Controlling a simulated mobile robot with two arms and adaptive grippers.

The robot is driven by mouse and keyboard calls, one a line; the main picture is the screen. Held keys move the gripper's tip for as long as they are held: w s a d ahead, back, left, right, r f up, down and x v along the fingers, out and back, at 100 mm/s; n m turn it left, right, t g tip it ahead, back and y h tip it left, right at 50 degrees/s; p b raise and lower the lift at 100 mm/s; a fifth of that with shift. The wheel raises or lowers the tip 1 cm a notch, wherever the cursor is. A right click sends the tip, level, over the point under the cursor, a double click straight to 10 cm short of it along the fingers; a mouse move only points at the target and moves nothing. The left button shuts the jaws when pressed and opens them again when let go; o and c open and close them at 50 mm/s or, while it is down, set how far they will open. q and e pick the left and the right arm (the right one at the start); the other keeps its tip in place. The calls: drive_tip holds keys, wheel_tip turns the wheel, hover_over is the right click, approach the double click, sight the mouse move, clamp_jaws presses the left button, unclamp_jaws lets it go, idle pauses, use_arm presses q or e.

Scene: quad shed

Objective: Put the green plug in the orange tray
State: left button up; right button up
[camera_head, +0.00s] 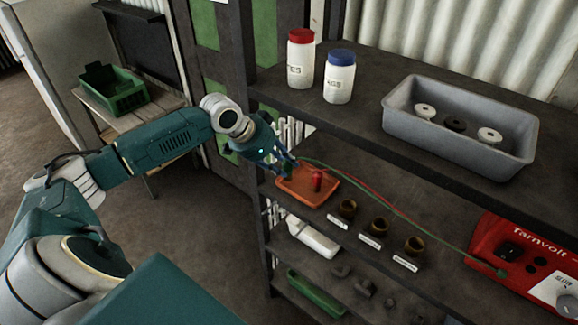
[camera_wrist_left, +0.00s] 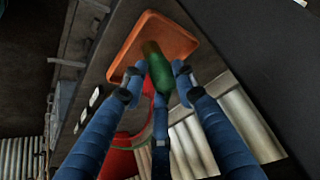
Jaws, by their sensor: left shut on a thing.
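The orange tray (camera_head: 305,196) is on the middle shelf, at its left end. A red plug (camera_head: 317,180) stands in it, with a red cable running right. My left gripper (camera_head: 284,168) is at the tray's back-left part, shut on the green plug (camera_head: 288,174), which is mostly hidden by the fingers in the head view. In the left wrist view, the green plug (camera_wrist_left: 157,66) lies between my blue fingers (camera_wrist_left: 157,78), its far end over the orange tray (camera_wrist_left: 172,38). I cannot tell whether it touches the tray floor. My right gripper is not in view.
Several brown cups (camera_head: 380,227) with labels stand right of the tray. A red machine (camera_head: 530,255) is where the green cable ends. The upper shelf holds a red-lidded jar (camera_head: 301,60), a blue-lidded jar (camera_head: 340,78) and a grey bin (camera_head: 450,140). A shelf post (camera_head: 262,225) stands left.

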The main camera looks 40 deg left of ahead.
sight(289, 170)
use_arm(q)
drive_tip(key=shift+w+d, duration=0.35)
drive_tip(key=shift+w, duration=0.55)
wheel_tip(289, 170, down, 3)
drive_tip(key=shift+s+r+p, duration=0.1)
drive_tip(key=shift+s+p, duration=0.05)
drive_tip(key=shift+p, duration=0.75)
drive_tip(key=shift+f, duration=0.35)
drive_tip(key=shift+f, duration=0.2)
drive_tip(key=o, duration=1.1)
drive_tip(key=shift+c, duration=0.2)
drive_tip(key=shift+o, duration=0.4)
drive_tip(key=shift+r, duration=0.15)
